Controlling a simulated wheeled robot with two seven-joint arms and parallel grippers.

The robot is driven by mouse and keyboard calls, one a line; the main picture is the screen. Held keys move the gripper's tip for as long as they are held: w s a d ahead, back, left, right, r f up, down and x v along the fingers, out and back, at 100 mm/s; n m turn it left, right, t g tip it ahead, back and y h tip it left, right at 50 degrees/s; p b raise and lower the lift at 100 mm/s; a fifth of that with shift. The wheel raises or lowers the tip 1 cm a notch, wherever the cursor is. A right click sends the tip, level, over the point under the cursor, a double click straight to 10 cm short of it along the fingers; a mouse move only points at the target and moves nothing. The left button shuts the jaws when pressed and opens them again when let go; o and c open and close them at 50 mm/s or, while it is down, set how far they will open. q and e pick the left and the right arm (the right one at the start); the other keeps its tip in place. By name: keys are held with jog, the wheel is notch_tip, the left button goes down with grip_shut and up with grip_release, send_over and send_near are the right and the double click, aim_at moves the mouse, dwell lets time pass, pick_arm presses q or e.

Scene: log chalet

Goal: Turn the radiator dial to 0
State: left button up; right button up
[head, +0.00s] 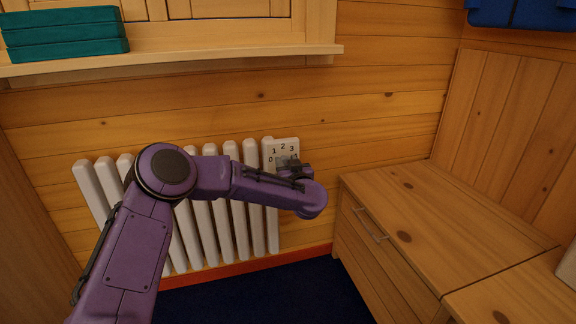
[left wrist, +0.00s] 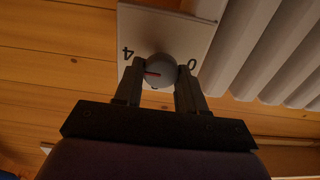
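The radiator dial (left wrist: 160,71) is a round grey knob with a red pointer mark, set on a white number plate (left wrist: 143,22). In the left wrist view the plate appears upside down, and the pointer faces left, on the 4 side and away from the 0. The 3 is hidden there. In the head view the plate (head: 268,148) shows 0, 1, 2 and 3, and my gripper partly covers the knob. My left gripper (left wrist: 160,68) has one finger on each side of the knob, seemingly touching it. My right gripper is out of view.
The white radiator (head: 231,225) stands against the log wall beside the plate. A wooden cabinet (head: 420,205) stands close to the right. A windowsill (head: 200,57) with teal boxes (head: 65,34) is above. The dark blue floor (head: 275,300) is clear.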

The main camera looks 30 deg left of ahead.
pick_arm(q)
jog(key=shift+c, duration=1.1)
